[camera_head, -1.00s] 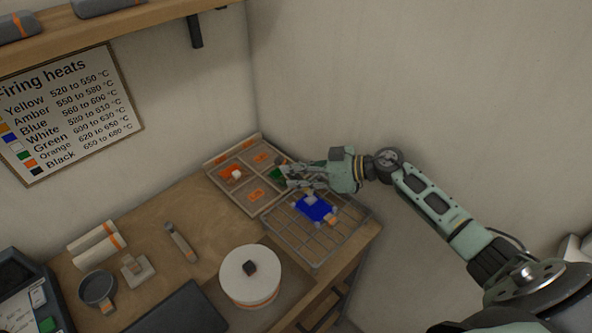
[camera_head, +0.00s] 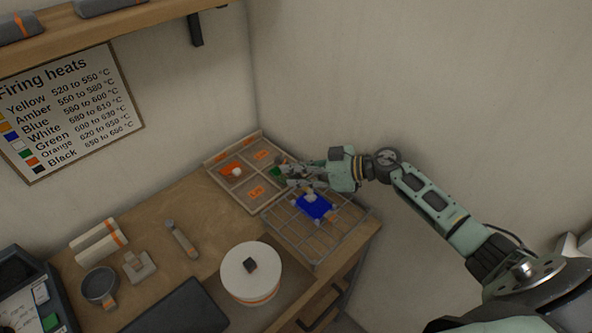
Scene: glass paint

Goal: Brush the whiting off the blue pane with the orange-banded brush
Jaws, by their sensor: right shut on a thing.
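The blue pane (camera_head: 314,207) lies on a wire rack at the table's right end. Small pale patches show at its edges; I cannot tell how much whiting is on it. My right gripper (camera_head: 288,176) is just behind and above the pane, level with the back of the rack. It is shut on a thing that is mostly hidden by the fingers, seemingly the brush. A small pale piece (camera_head: 311,195) shows below the gripper at the pane's back edge; it may be the brush's tip. My left gripper is out of view.
A divided tray (camera_head: 243,190) with orange, white and green contents stands behind the wire rack (camera_head: 318,262). A white lidded pot (camera_head: 250,279) stands in front. A grey cup (camera_head: 100,287), pale rolls (camera_head: 98,242) and a small tool (camera_head: 181,238) lie to the left.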

